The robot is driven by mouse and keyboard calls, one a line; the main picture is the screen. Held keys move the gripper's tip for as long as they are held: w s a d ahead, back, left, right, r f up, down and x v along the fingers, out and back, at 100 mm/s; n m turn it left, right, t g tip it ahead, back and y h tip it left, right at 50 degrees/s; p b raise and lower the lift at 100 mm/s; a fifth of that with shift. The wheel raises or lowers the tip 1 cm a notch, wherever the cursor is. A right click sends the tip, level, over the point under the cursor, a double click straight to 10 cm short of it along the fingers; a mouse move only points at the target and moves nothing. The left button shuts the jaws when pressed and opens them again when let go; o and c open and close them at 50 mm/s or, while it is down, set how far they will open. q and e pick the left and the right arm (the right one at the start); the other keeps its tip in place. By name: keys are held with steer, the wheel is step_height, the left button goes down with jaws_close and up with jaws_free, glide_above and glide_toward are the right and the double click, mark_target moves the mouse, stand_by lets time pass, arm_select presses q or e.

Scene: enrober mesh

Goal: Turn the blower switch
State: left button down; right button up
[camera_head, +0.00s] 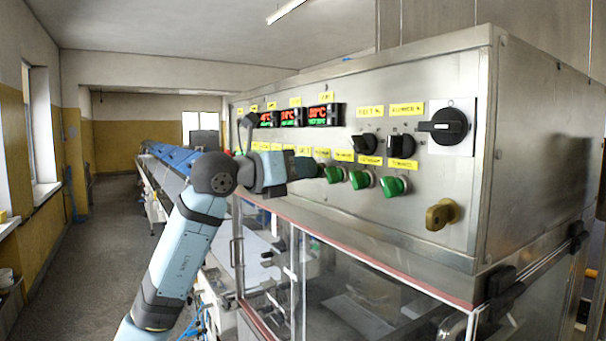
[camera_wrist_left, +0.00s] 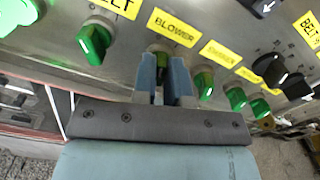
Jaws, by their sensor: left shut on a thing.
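My left gripper (camera_head: 298,168) reaches the front panel from the left, at the row of green switches. In the left wrist view its two blue-grey fingers (camera_wrist_left: 163,75) stand on either side of the green blower switch (camera_wrist_left: 160,57) and are shut on it. The yellow label above it reads BLOWER (camera_wrist_left: 172,28). The fingers hide much of the knob, so its exact angle is hard to tell. My right gripper is in neither view.
Neighbouring green switches sit close by, one to the left (camera_wrist_left: 93,42) and one to the right (camera_wrist_left: 204,85). Black knobs (camera_head: 366,143), a large black rotary switch (camera_head: 447,125) and a brass-coloured handle (camera_head: 441,214) project from the steel panel. A clear-windowed enclosure (camera_head: 350,295) lies below.

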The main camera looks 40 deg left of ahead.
arm_select(q)
steer(key=shift+n, duration=1.2)
steer(key=shift+a, duration=0.1)
steer(key=c, duration=1.2)
jaws_free()
steer(key=shift+o, duration=0.2)
steer(key=b+v, duration=0.4)
steer(key=v, duration=1)
